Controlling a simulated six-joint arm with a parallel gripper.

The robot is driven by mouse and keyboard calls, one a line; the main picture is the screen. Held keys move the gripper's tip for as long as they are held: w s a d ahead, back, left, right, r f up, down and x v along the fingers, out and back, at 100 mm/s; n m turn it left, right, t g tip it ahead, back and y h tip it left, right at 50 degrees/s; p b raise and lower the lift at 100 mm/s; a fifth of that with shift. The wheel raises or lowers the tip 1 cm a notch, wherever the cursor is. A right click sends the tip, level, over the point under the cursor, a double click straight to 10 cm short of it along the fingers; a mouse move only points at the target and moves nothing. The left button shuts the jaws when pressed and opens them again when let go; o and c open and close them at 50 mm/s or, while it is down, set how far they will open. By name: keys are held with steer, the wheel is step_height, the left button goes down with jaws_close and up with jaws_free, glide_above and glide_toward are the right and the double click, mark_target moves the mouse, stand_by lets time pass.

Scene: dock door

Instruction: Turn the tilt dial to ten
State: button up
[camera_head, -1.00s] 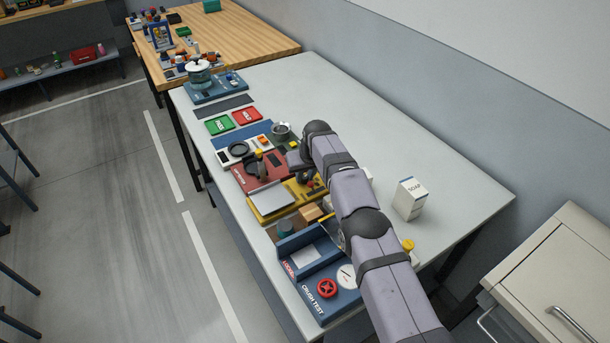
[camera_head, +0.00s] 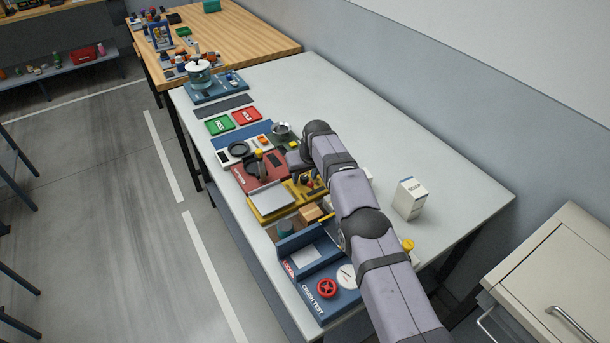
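No dial in view can be read as the tilt dial, as its markings are too small. My gripper (camera_head: 308,181) is low over the right part of a yellow station (camera_head: 270,216) with a grey plate (camera_head: 271,198). Small dark and coloured parts are close around the fingertips, and I cannot tell whether it touches any of them. My arm hides the area to the right of the gripper. Whether the fingers are open or shut is too small to tell.
A red station (camera_head: 262,184) adjoins the yellow one. Nearer is a blue crash test station (camera_head: 312,303) with a red handwheel (camera_head: 327,288) and a white gauge (camera_head: 347,275). A soap carton (camera_head: 410,199) stands right of my arm. The tabletop's far right is clear.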

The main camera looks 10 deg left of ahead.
steer(key=shift+r, duration=0.15)
steer(key=b+v, duration=0.3)
steer(key=v, duration=0.4)
stand_by(0.6)
steer(key=shift+s+a+f+n+y+b, duration=0.4)
steer(key=shift+a+y+b, duration=0.2)
steer(key=shift+b, duration=0.25)
steer(key=shift+s+a+f+n+t+y+b, duration=0.3)
steer(key=shift+y+b, duration=0.4)
steer(key=shift+b, duration=0.25)
steer(key=shift+s+d+t+y+b, duration=0.15)
steer(key=shift+d+t+y+b, duration=0.15)
steer(key=shift+d+t+b, duration=0.45)
steer(key=shift+s+d+f+t+b, duration=0.15)
steer(key=shift+d+t+b, duration=0.2)
steer(key=shift+d, duration=0.3)
steer(key=shift+s+d+f+t+b, duration=0.1)
steer(key=shift+d+f+t+b, duration=0.15)
steer(key=shift+d, duration=0.4)
steer(key=shift+r, duration=0.1)
steer(key=shift+w+a, duration=0.1)
